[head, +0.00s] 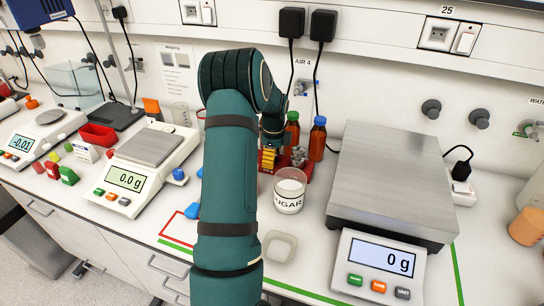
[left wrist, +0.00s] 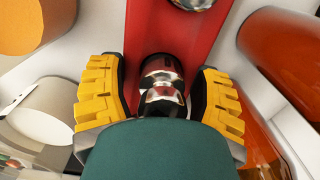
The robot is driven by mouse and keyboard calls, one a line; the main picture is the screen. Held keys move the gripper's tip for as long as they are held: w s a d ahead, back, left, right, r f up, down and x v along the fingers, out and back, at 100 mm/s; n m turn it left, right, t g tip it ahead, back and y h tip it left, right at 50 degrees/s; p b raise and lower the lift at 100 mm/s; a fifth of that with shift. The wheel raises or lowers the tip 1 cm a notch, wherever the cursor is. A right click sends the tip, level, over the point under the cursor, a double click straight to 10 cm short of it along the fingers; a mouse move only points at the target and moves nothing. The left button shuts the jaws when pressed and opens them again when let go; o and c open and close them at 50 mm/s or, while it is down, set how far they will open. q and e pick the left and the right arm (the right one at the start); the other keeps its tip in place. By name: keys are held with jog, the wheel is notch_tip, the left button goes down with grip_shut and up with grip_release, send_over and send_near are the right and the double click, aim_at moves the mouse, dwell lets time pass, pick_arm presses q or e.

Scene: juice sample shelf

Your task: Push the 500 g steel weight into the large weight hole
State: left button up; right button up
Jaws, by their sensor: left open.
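A shiny steel weight (left wrist: 162,88) with a rounded knob stands between the two yellow fingers of my left gripper (left wrist: 160,105) in the left wrist view. The fingers are spread, one on each side of it, with gaps visible. The weight is over the red weight block (left wrist: 185,35). A dark area surrounds its far side; I cannot tell how deep it sits in a hole. In the head view my left gripper (head: 269,160) points down at the red block (head: 294,177), beside steel weights (head: 298,156). No mass marking is readable. My right gripper is not in view.
A sugar jar (head: 289,193) stands in front. A large scale (head: 390,180) is to the right, a smaller one (head: 150,150) to the left.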

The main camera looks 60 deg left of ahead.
pick_arm(q)
notch_tip(320, 180, up, 12)
jog(key=shift+w+d+r, duration=0.1)
jog(key=shift+w+d, duration=0.05)
dwell(0.5)
